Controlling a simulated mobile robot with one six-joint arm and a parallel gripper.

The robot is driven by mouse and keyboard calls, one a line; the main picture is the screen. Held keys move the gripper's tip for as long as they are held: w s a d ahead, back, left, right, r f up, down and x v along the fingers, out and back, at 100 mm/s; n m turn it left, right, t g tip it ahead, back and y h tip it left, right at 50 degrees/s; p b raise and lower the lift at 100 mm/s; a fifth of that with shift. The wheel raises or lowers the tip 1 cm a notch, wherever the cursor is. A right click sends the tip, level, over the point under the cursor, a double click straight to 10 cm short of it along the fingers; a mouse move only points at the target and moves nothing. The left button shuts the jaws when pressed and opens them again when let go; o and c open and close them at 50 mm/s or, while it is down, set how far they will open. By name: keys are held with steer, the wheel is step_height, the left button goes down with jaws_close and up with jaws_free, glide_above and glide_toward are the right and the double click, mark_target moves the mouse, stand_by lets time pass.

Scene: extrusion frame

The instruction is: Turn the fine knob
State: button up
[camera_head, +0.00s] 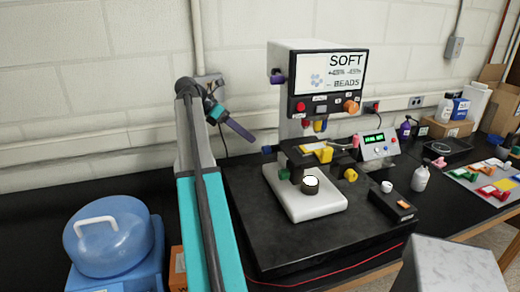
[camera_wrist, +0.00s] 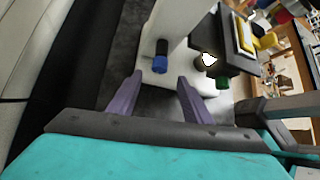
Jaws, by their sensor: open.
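The white microscope-like device (camera_head: 307,202) stands on a black bench; its screen (camera_head: 335,72) reads SOFT BEADS. Its coloured knobs include a purple-blue knob (camera_head: 278,77) high on the left side, a green knob (camera_head: 283,174) by the stage and a yellow knob (camera_head: 350,174) at right. I cannot tell which is the fine knob. My gripper (camera_head: 250,139) is left of the device, open and empty, its purple fingers angled down and right. In the wrist view, a blue knob (camera_wrist: 160,62) on the white body shows beyond the gap between my fingertips (camera_wrist: 160,77), apart from them. A green knob (camera_wrist: 222,82) is to its right.
A blue water jug (camera_head: 108,232) stands at lower left. A small box with a green display (camera_head: 376,145), a white bottle (camera_head: 420,178) and a black block (camera_head: 393,203) sit right of the device. The wall is close behind.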

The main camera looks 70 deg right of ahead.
mark_target(263, 148)
steer(key=p+x, duration=0.1)
steer(key=x, duration=0.6)
steer(key=shift+s+f, duration=0.15)
steer(key=shift+f, duration=0.05)
steer(key=shift+c, duration=0.6)
steer(key=c, duration=0.9)
steer(key=shift+c, duration=0.2)
steer(key=shift+s, duration=0.1)
